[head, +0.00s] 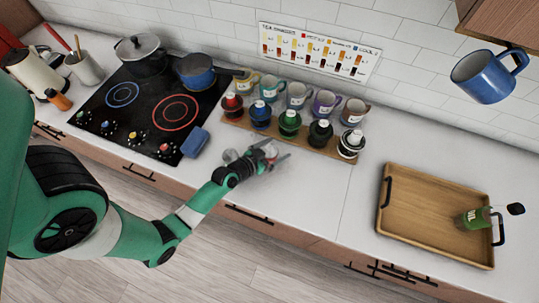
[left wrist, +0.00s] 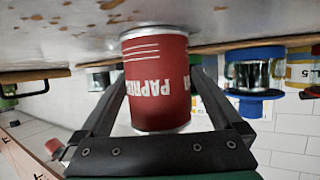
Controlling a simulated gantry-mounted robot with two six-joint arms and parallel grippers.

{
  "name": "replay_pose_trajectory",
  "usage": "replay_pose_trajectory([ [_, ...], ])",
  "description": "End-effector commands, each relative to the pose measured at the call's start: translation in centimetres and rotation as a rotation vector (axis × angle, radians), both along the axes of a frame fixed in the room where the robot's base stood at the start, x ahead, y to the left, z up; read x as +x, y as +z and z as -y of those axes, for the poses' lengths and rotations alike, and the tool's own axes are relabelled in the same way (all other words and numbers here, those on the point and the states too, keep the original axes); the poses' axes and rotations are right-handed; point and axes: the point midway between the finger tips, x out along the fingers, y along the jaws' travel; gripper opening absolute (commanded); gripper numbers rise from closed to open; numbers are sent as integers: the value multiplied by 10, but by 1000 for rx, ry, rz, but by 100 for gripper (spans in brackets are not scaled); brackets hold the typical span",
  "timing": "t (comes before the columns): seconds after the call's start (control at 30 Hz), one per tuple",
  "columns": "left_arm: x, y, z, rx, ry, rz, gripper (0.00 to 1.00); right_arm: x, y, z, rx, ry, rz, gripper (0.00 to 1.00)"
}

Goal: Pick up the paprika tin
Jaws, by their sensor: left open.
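The paprika tin (left wrist: 158,85) is a red can with pale metal rims and white "PAPRIKA" lettering. It stands on the white counter and appears upside down in the left wrist view. My left gripper (head: 270,154) is open at the counter, in front of the wooden rack. In the left wrist view its two dark fingers reach along both sides of the tin, with the tin between them. I cannot tell whether either finger touches it. In the head view the gripper mostly hides the tin. My right gripper is not in view.
A blue sponge-like block (head: 195,142) and the black cooktop (head: 150,110) lie to the left.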

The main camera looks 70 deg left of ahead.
Motion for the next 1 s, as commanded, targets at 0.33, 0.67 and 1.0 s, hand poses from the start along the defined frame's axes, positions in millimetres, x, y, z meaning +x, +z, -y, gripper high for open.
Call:
replay_pose_trajectory([
  [0.33, -1, 0, 0, 0, 0, -1, 60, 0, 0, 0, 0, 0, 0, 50],
  [0.67, -1, 0, 0, 0, 0, 0, 9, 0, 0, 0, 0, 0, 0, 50],
  [1.0, -1, 11, 0, 1, -2, -1, 9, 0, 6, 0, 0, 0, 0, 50],
])
